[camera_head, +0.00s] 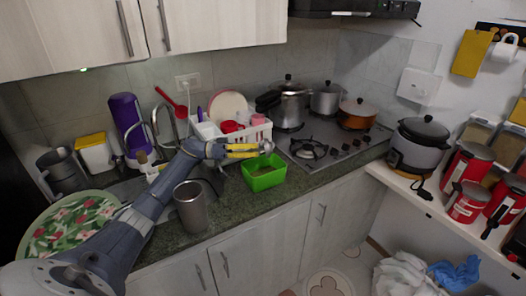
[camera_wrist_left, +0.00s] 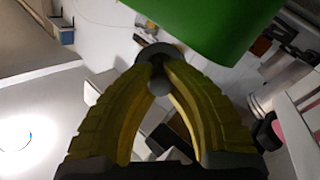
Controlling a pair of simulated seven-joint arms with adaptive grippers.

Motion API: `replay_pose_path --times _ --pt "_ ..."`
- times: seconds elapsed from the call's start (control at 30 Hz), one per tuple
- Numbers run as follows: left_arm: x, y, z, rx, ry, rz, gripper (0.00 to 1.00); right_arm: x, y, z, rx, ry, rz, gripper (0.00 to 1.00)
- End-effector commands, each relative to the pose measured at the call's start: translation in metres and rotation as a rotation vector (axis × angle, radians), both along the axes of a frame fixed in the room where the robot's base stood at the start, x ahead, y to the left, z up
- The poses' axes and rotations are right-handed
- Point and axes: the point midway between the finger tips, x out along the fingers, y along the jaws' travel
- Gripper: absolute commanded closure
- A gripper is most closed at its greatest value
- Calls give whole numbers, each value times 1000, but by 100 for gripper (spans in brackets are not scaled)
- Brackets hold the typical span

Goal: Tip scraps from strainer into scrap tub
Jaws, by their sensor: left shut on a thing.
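My left gripper (camera_head: 243,151) reaches in over the counter, level with the dish rack and above the green scrap tub. Its yellow fingers are shut on a small grey rounded thing (camera_wrist_left: 158,52) at the fingertips in the left wrist view, which I take to be part of the strainer. The rest of the strainer and any scraps in it cannot be made out. The green tub (camera_head: 265,181) stands open on the counter edge, with brownish contents inside. Its green wall (camera_wrist_left: 215,25) also fills the top of the left wrist view. My right gripper is not in view.
A white dish rack (camera_head: 232,137) with dishes stands just behind the tub. A steel tumbler (camera_head: 190,207) stands at the counter edge left of it. The stove (camera_head: 330,143) with pots is to the right. A tap (camera_head: 165,125) rises behind my arm.

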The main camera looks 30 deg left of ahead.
Motion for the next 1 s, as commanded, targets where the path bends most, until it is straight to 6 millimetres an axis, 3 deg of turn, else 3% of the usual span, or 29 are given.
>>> replay_pose_path --times 1.0 --pt "-2 3 6 -98 -58 1 100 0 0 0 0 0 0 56"
